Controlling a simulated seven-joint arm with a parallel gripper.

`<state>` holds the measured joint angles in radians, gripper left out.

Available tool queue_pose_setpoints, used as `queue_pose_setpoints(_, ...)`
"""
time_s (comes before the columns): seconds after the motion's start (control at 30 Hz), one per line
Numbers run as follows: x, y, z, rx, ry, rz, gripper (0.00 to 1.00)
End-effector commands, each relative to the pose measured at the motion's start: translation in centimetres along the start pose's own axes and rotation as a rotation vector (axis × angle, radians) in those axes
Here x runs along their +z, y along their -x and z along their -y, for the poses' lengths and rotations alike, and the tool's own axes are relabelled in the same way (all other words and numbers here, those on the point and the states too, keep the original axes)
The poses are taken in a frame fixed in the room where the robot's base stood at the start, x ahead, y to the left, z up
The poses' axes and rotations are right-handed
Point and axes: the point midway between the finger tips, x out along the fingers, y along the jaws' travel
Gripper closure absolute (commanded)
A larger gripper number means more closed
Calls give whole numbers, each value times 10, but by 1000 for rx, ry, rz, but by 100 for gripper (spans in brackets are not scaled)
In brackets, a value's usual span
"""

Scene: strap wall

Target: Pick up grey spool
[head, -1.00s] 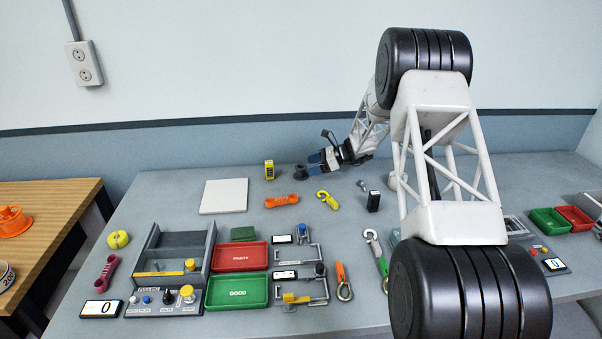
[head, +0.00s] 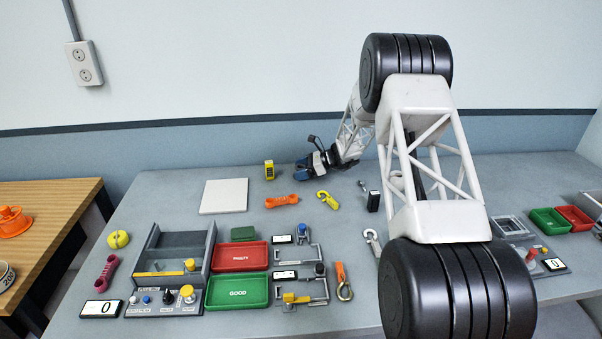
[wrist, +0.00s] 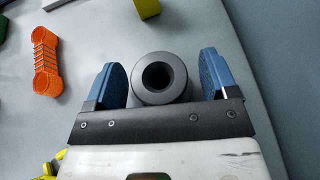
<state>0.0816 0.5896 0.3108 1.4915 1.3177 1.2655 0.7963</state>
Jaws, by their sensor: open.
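The grey spool (wrist: 159,80) shows in the wrist view as a dark grey round body with a hole in its middle. It lies between the two blue fingers of my gripper (wrist: 161,82), with a small gap to the finger on each side. My gripper is open around it. In the head view my gripper (head: 304,171) is low over the back of the table, and the spool is hidden behind the fingers there.
An orange strap-like piece (head: 282,201) and a yellow hook (head: 328,199) lie in front of my gripper. A yellow block (head: 269,170) stands to its left, near a white plate (head: 224,196). A black block (head: 373,201) stands to the right.

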Motion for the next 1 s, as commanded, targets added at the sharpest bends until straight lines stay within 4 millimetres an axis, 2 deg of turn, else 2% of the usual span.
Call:
queue_pose_setpoints(0.5,0,0,0,-1,1,0,22)
queue_pose_setpoints(0.83,0,1,0,-1,1,0,73)
queue_pose_setpoints(1.0,0,1,0,-1,1,0,74)
